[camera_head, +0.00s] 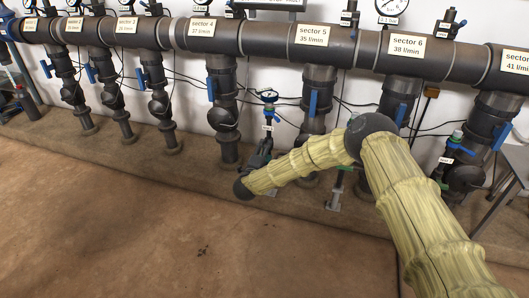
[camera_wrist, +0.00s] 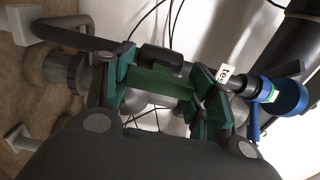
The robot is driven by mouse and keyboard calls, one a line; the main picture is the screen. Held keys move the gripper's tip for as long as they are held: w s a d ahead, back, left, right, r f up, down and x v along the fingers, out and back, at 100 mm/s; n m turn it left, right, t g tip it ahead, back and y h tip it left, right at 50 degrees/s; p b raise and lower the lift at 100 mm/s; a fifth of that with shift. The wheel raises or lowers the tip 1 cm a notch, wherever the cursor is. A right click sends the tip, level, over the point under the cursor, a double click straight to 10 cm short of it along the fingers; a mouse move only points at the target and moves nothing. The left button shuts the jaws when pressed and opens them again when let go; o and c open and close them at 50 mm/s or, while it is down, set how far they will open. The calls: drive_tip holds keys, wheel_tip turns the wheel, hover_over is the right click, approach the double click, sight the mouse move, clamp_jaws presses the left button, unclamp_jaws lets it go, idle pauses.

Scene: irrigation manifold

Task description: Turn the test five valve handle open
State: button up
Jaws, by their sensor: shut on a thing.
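My gripper (camera_head: 262,154) is down by the thin test fitting below the sector 5 label, in front of the wall. In the wrist view my gripper (camera_wrist: 164,90) has its green-padded fingers on both sides of a green bar, which seems to be the valve handle (camera_wrist: 160,84); it is shut on it.
A thick grey manifold pipe (camera_head: 265,38) runs across the wall, with grey down-pipes and blue levers. The sector 5 down-pipe (camera_head: 316,95) stands close right of my gripper. A blue fitting (camera_wrist: 285,97) is at right in the wrist view. The brown floor (camera_head: 150,230) in front is clear.

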drive_tip(key=shift+f, duration=0.1)
drive_tip(key=o, duration=1)
drive_tip(key=shift+o, duration=0.2)
drive_tip(key=v, duration=1.2)
